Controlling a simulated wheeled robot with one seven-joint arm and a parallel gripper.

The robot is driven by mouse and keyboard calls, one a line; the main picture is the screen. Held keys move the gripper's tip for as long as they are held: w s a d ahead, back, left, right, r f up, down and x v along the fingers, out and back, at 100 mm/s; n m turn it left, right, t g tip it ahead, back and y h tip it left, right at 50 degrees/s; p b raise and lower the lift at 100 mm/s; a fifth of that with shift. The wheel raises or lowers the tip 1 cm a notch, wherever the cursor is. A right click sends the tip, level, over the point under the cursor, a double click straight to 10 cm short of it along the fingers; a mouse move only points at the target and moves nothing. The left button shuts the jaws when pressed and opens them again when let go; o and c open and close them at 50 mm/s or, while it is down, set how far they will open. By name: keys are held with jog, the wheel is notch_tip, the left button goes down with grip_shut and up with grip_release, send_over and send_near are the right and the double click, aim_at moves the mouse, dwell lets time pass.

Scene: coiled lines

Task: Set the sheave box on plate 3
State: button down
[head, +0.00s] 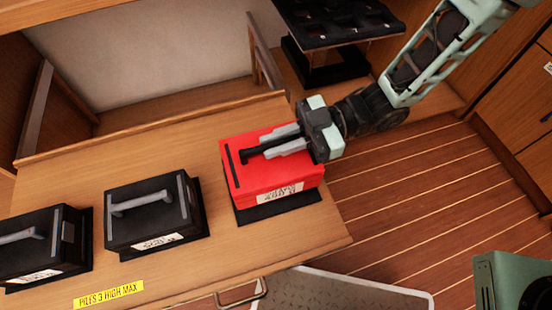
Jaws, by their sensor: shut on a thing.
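A red box (262,183) with a white label is over a dark plate (281,209) at the right end of the wooden bench top. The label's text is too small to read, so I cannot confirm which box it is. My gripper (272,147) is shut on the black handle on its lid, with a pale finger on each side. The box looks level; whether it touches the plate or hovers just above it I cannot tell. The plate's front edge shows below the box. No plate number is readable.
Two black boxes with grey handles, a middle one (150,220) and a left one (38,250), stand on dark plates. A yellow sign (109,294) reads "PILES 3 HIGH MAX". A black rack (335,22) stands behind. A green box-like object (512,282) is at lower right.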

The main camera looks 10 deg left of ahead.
aim_at(278, 159)
jog(key=shift+f+b, duration=0.5)
jog(key=shift+f, duration=1.9)
jog(key=shift+f, duration=0.45)
jog(key=shift+f+b, duration=0.1)
jog(key=shift+b, duration=0.25)
jog(key=c, duration=1.4)
grip_release()
jog(key=shift+o, duration=0.2)
